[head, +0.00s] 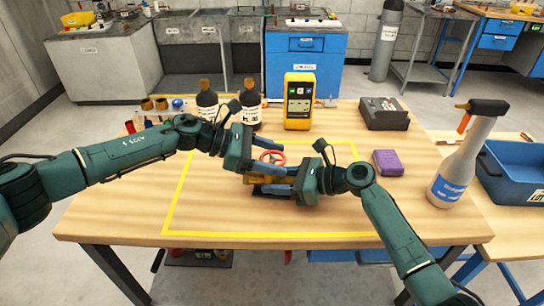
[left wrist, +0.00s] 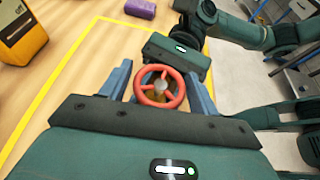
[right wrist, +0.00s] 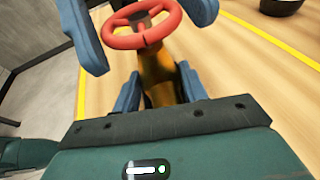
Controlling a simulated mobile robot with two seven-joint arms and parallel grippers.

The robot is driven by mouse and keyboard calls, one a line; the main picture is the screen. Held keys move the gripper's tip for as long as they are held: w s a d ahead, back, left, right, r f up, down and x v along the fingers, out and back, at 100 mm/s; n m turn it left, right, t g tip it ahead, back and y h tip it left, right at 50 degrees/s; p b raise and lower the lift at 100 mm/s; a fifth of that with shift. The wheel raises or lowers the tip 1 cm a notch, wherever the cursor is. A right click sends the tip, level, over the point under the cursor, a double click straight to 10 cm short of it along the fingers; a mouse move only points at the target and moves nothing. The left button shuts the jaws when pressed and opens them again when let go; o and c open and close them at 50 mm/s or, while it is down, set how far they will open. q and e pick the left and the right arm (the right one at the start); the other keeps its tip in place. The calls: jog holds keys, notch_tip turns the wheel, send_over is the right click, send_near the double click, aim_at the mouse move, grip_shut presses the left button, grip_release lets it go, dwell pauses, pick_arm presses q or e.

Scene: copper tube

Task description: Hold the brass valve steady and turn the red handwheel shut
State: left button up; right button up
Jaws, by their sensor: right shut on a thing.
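The brass valve (head: 257,179) sits over the middle of the wooden table, with its red handwheel (head: 279,155) on top. My right gripper (head: 270,180) is shut on the valve body from the right; the right wrist view shows the brass body (right wrist: 155,72) between its blue fingers. My left gripper (head: 264,164) is open above, its fingers on either side of the handwheel. The handwheel lies between these fingers in the left wrist view (left wrist: 147,98), with small gaps. The valve's lower part is mostly hidden by my grippers.
A yellow meter (head: 299,100) and two dark bottles (head: 207,100) stand behind the valve. A purple block (head: 388,162), a dark box (head: 384,113) and a spray bottle (head: 456,170) are at the right. The table's front area inside the yellow tape is clear.

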pick_arm(q)
jog(key=o, duration=0.3)
jog(key=shift+a, duration=0.1)
jog(key=v, duration=1.2)
jog(key=shift+s, duration=0.1)
pick_arm(e)
jog(key=o, duration=0.8)
jog(key=shift+o, duration=0.2)
jog(key=shift+d, duration=0.1)
